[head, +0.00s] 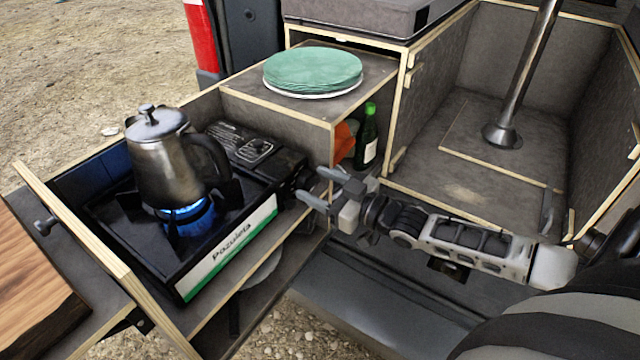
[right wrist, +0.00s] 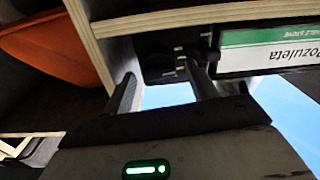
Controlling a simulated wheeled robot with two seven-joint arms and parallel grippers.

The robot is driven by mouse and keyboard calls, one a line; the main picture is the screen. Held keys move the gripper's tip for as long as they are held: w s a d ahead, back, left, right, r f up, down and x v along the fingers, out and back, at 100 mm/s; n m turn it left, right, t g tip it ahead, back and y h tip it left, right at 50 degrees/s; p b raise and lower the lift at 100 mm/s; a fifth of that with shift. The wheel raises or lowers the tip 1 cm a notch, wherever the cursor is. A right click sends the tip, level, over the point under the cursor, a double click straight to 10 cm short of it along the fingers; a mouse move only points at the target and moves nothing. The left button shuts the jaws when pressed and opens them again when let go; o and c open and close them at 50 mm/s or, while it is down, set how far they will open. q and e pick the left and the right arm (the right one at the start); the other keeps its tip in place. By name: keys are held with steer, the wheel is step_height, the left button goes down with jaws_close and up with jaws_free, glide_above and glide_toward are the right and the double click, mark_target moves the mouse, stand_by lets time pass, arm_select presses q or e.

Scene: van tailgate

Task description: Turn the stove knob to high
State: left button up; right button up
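The black camping stove (head: 228,250) sits in the pull-out drawer, with a green and white "Pozuleta" label on its front. A blue flame (head: 190,215) burns under a steel kettle (head: 165,160) on it. My right gripper (head: 310,182) is just off the right end of the stove's front, fingers towards it. In the right wrist view the gripper (right wrist: 161,70) is open, its fingers apart near the dark control panel (right wrist: 160,50) beside the label. A dark round shape there looks like the knob (right wrist: 184,64), partly hidden by one finger; contact cannot be told. My left gripper is out of view.
A wooden divider (head: 334,150) stands close to the gripper, with a green bottle (head: 367,138) and an orange item behind it. Green plates (head: 312,70) lie on the box top. A wooden board (head: 30,280) is at far left.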

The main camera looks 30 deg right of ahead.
steer(key=p+v, duration=0.1)
steer(key=v, duration=1.5)
stand_by(0.3)
steer(key=s+a+f+m+g+h, duration=0.2)
steer(key=a+f+g+h, duration=0.35)
steer(key=a+f, duration=0.4)
steer(key=s+a+r+m+g+h, duration=0.1)
steer(key=s+a+r+m+g, duration=0.1)
steer(key=s+a+r+g, duration=0.5)
steer(key=w+a+f+n+t+y, duration=0.1)
steer(key=w+a+f+t+y, duration=0.1)
steer(key=w+a+f+t, duration=0.3)
steer(key=shift+f+t+y, duration=0.35)
steer(key=shift+f+t, duration=0.3)
steer(key=shift+f, duration=1.05)
